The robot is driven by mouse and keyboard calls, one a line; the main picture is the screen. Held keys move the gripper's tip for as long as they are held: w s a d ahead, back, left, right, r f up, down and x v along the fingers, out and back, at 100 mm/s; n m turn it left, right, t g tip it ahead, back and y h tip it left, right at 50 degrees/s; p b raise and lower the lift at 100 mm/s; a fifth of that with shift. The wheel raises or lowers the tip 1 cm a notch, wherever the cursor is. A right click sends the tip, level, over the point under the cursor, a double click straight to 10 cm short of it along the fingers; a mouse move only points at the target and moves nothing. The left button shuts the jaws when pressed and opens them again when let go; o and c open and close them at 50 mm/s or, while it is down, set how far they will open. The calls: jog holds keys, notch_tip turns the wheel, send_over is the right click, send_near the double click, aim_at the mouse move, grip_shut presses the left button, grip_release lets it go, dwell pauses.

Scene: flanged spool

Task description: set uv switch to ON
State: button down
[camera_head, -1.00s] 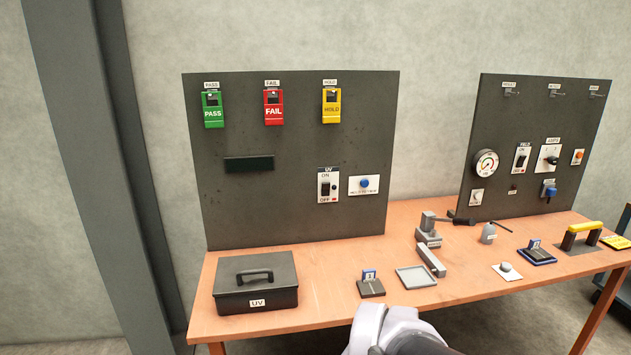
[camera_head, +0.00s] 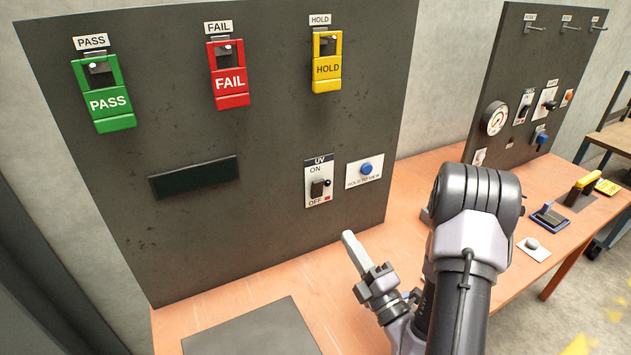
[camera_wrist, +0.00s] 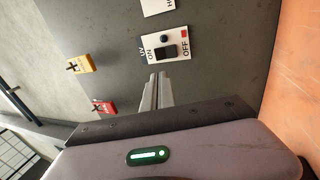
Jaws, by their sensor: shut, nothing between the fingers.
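The UV switch (camera_head: 318,188) is a black switch on a white plate on the dark upright panel, with ON printed above and OFF below beside a small red mark. Its lever looks nearer the OFF end, but its exact setting is hard to tell. In the wrist view, the UV switch (camera_wrist: 167,51) lies just past the fingertips, with ON to the left and OFF to the right. My gripper (camera_head: 348,238) is shut and empty, below and right of the switch, apart from it. Its closed fingers (camera_wrist: 158,76) point toward the plate.
A blue HOLD TO VIEW button (camera_head: 366,168) sits right of the switch. Green PASS (camera_head: 108,104), red FAIL (camera_head: 231,84) and yellow HOLD (camera_head: 327,72) tags hang above. A second panel (camera_head: 530,70) is at right.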

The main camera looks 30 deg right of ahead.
jog(key=p, duration=0.5)
send_near(318, 185)
jog(key=x, duration=0.7)
jog(key=shift+f, duration=0.15)
